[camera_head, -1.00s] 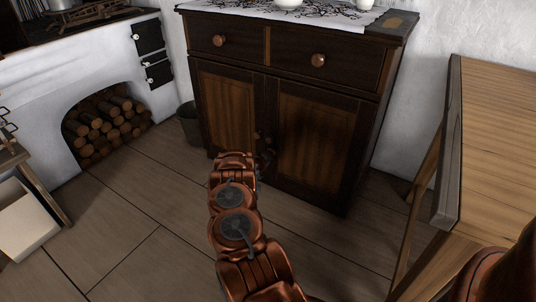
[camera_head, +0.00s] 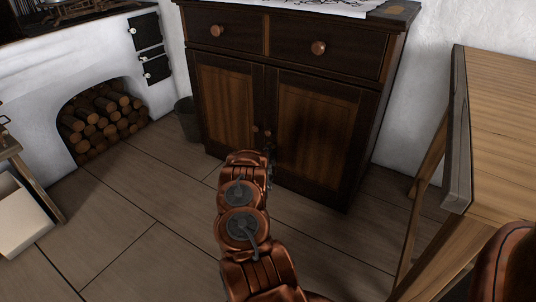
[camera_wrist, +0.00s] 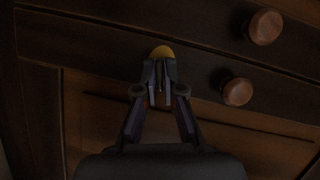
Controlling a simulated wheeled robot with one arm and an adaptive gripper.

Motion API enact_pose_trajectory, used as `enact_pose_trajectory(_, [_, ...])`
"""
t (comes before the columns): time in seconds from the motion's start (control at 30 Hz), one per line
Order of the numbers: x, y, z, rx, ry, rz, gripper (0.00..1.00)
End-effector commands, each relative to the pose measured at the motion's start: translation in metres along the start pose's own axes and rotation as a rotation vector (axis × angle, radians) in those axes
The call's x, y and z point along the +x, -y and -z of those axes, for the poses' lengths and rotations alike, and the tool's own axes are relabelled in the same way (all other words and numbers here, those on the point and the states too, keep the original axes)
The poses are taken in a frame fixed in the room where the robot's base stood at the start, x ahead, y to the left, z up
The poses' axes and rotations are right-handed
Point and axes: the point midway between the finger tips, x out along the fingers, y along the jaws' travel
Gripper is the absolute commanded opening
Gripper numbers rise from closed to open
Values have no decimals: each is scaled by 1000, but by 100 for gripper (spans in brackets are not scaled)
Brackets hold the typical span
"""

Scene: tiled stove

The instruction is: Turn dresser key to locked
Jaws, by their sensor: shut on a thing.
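The dark wooden dresser (camera_head: 320,130) stands against the white wall, with two drawers above two shut doors. In the wrist view, my gripper (camera_wrist: 160,78) is at the dresser front, its fingers shut on a small yellow, rounded piece, apparently the key (camera_wrist: 162,52). The rest of the key and its keyhole are hidden, and its turn angle cannot be told. Two round door knobs, the upper (camera_wrist: 264,27) and the lower (camera_wrist: 237,91), are to the right of the fingers, apart from them. In the head view, my gripper (camera_head: 270,154) shows only as a dark bit beside my arm, below the door knobs.
A wooden table (camera_head: 500,130) stands close on the right. A dark bucket (camera_head: 188,120) is on the floor left of the dresser. The white stove (camera_head: 40,115) with a log niche (camera_head: 100,120) is at the left. Floor between is open.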

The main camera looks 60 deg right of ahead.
Motion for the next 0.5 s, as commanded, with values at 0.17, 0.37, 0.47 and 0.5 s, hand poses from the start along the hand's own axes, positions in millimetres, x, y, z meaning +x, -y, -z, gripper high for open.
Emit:
enact_pose_trajectory(0.17, [0,-6,-1,117,0,45,0])
enact_pose_trajectory(0.37, [0,-5,0,209,-2,84,0])
enact_pose_trajectory(0.47, [0,-5,0,238,-2,94,0])
enact_pose_trajectory(0.5, [0,-5,0,246,-2,98,0])
